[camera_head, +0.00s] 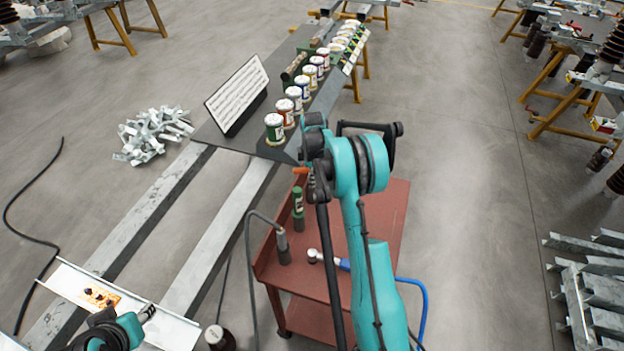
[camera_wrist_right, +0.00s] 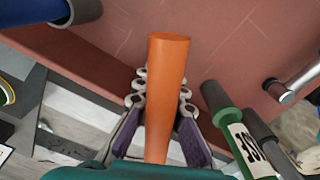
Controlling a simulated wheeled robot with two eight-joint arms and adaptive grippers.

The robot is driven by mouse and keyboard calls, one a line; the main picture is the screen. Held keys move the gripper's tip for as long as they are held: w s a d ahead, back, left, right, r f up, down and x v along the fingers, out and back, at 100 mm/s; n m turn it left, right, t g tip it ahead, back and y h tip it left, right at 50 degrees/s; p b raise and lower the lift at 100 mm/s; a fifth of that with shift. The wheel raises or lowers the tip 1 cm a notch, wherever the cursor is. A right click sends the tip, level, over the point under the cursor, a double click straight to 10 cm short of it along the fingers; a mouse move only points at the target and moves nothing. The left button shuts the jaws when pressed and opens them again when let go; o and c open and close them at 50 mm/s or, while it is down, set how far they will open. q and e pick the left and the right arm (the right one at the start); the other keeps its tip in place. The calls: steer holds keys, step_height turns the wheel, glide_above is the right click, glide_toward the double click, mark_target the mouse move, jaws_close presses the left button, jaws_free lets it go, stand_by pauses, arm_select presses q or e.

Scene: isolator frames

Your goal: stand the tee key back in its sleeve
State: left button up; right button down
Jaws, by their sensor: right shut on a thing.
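My right gripper (camera_wrist_right: 162,95) is shut on an orange round bar (camera_wrist_right: 168,75), which I take for part of the tee key. In the head view a little orange (camera_head: 301,170) shows beside my right wrist, above the trolley's far end. I cannot tell for certain which thing is the sleeve; a dark upright cylinder (camera_head: 284,249) stands on the trolley's left side. My left gripper (camera_head: 140,318) is at the bottom left, its jaws unclear.
The red trolley (camera_head: 385,215) also carries a green labelled cylinder (camera_head: 298,203), close to my right gripper in the wrist view (camera_wrist_right: 250,150), and a blue-handled tool (camera_head: 341,263). A row of paint tins (camera_head: 274,130) and a white sign (camera_head: 237,93) stand on the bench behind.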

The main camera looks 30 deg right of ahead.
stand_by(0.3)
steer(key=c, duration=1.5)
jaws_free()
steer(key=shift+c, duration=0.2)
step_height(320, 180, up, 12)
